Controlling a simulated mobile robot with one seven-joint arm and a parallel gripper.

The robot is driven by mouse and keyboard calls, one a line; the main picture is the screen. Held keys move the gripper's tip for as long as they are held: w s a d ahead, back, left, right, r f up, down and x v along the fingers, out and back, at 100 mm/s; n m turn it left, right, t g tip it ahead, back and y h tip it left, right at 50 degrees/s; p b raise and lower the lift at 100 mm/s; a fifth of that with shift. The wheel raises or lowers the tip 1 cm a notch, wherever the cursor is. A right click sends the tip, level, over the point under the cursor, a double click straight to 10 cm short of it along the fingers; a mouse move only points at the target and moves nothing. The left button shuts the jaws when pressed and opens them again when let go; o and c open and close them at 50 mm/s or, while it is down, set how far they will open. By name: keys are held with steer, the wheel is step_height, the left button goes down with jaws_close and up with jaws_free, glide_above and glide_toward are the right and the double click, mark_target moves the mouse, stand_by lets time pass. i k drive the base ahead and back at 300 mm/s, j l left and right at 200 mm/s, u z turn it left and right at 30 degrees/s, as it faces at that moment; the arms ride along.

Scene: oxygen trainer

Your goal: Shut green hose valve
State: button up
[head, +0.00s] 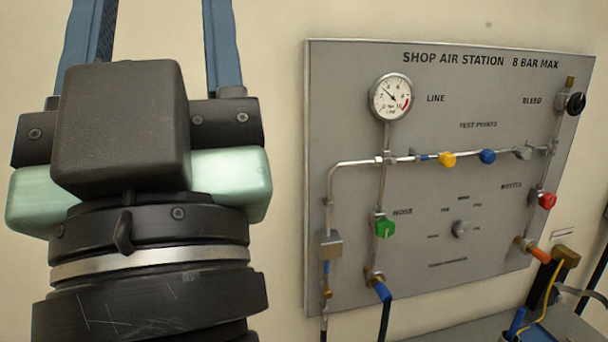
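The green hose valve (384,227) is a small green handle on a vertical pipe, low on the left half of the grey panel (440,250), beside a label that seems to read HOSE. A blue-ended hose (381,290) hangs from the fitting below it. My gripper (150,60) is large in the left of the head view, well to the left of the panel and apart from the valve. Its two blue fingers point up and stand apart. The fingertips are cut off by the top edge, so anything between them there is hidden.
Hoses and a yellow cable (549,290) crowd the lower right. Bare wall lies between gripper and panel.

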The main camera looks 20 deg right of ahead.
mark_target(384, 228)
steer(key=i+l+z, duration=0.1)
steer(key=z, duration=0.25)
steer(key=i+l+z, duration=0.15)
steer(key=z, duration=0.2)
steer(key=i+l+z, duration=0.1)
steer(key=l+z, duration=0.25)
steer(key=j, duration=0.1)
